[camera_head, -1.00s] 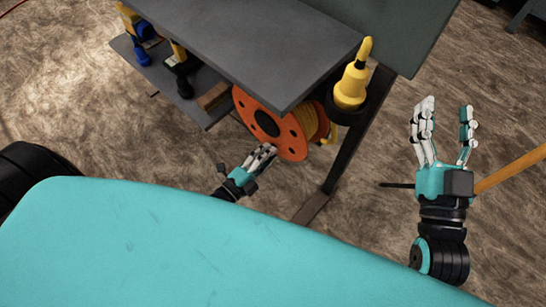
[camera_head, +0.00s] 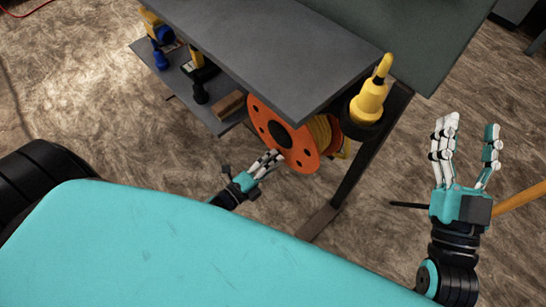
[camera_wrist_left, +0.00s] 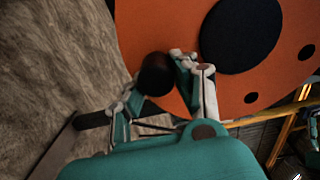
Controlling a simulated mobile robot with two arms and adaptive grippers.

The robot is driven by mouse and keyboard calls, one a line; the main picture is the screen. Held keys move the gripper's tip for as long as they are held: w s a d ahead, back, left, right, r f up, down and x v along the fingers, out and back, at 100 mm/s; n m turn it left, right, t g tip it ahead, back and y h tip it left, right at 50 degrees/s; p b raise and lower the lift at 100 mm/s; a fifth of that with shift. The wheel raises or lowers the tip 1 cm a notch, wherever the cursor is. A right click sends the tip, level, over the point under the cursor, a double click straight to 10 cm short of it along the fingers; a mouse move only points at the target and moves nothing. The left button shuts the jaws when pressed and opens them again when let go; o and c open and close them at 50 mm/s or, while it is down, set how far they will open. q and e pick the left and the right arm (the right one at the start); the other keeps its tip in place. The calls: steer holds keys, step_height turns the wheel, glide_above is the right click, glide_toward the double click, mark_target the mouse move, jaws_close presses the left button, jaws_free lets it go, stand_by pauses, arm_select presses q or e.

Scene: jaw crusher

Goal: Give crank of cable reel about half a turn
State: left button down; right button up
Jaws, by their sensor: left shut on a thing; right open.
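The cable reel (camera_head: 262,112) has an orange flange with dark holes and a dark hub, and hangs under the grey bench top with yellow cable behind the flange. In the left wrist view the orange flange (camera_wrist_left: 150,28) fills the upper right. A dark round crank handle (camera_wrist_left: 155,75) stands out in front of it. My left gripper (camera_head: 268,163) is at the lower edge of the flange, its fingers shut around the handle, as the left wrist view (camera_wrist_left: 160,88) shows. In the head view the fingers hide the handle. My right gripper (camera_head: 467,145) is open and empty, fingers up, right of the bench.
The grey bench top (camera_head: 270,45) overhangs the reel. A lower shelf (camera_head: 205,100) holds power tools and a brown block (camera_head: 229,104). A yellow tool (camera_head: 370,98) sits in a holder at the bench corner. A dark bench leg (camera_head: 355,180) stands between my grippers.

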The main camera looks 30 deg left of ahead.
arm_select(q)
steer(key=c, duration=1)
jaws_free()
steer(key=shift+c, duration=0.2)
steer(key=v, duration=1.2)
